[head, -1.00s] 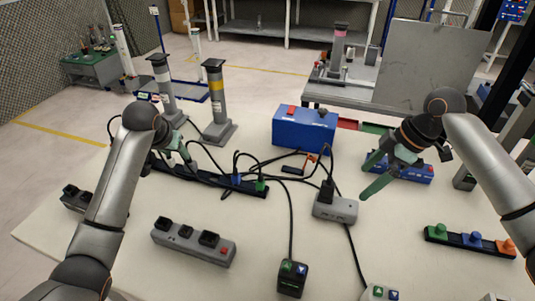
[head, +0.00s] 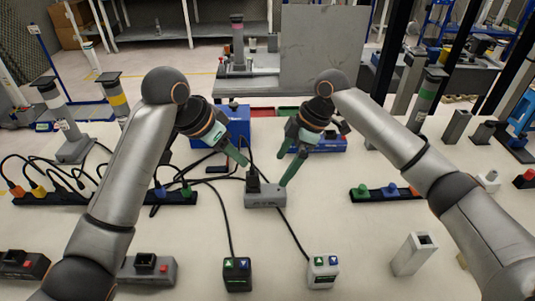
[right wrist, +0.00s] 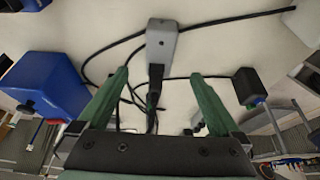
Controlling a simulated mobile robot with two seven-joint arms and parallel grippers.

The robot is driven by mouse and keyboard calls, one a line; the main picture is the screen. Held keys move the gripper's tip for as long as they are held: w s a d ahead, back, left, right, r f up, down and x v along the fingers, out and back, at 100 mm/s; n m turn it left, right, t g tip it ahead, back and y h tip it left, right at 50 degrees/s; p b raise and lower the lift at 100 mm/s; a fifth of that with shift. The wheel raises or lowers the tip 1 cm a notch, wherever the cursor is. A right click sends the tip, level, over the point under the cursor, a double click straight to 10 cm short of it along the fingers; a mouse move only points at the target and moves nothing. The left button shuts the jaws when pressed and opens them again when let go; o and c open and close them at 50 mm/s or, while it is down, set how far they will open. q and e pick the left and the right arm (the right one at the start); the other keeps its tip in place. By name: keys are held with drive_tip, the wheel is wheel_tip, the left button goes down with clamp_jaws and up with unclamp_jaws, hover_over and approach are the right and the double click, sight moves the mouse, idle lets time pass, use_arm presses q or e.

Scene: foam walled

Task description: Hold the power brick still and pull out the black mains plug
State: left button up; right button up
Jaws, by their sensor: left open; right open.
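The power brick (head: 265,195) is a grey block on the table in the middle of the head view. The black mains plug (head: 253,179) stands upright in its left part, with a black cable. My left gripper (head: 240,157) is open, just behind and left of the plug. My right gripper (head: 282,171) is open, behind and right of the brick, its fingers pointing down. In the right wrist view the brick (right wrist: 162,42) lies beyond the fingertips, and the plug (right wrist: 155,76) shows between the open fingers (right wrist: 160,74). Neither gripper visibly holds anything.
A blue box (head: 225,127) stands behind the left gripper. A black strip with coloured plugs (head: 378,192) lies right, another (head: 45,197) left. Black (head: 237,274) and white (head: 323,271) switch boxes stand in front, their cables running toward the brick area. The table between is mostly clear.

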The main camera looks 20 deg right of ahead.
drive_tip(key=x, duration=1)
drive_tip(key=shift+a+f, duration=0.2)
drive_tip(key=shift+f, duration=0.1)
clamp_jaws()
use_arm(q)
drive_tip(key=shift+c, duration=1)
drive_tip(key=shift+d+r, duration=0.25)
drive_tip(key=shift+c, duration=0.8)
drive_tip(key=r+n, duration=0.1)
drive_tip(key=d+r+n+y, duration=0.2)
drive_tip(key=n, duration=0.1)
drive_tip(key=shift+s+d+t, duration=0.25)
drive_tip(key=shift+s+t, duration=0.05)
drive_tip(key=n+y, duration=0.1)
drive_tip(key=n, duration=0.2)
hover_over(252, 167)
wheel_tip(252, 167, down, 5)
use_arm(e)
drive_tip(key=shift+w, duration=0.1)
use_arm(q)
drive_tip(key=shift+t, duration=0.3)
drive_tip(key=shift+w+f, duration=0.2)
drive_tip(key=shift+f, duration=2.4)
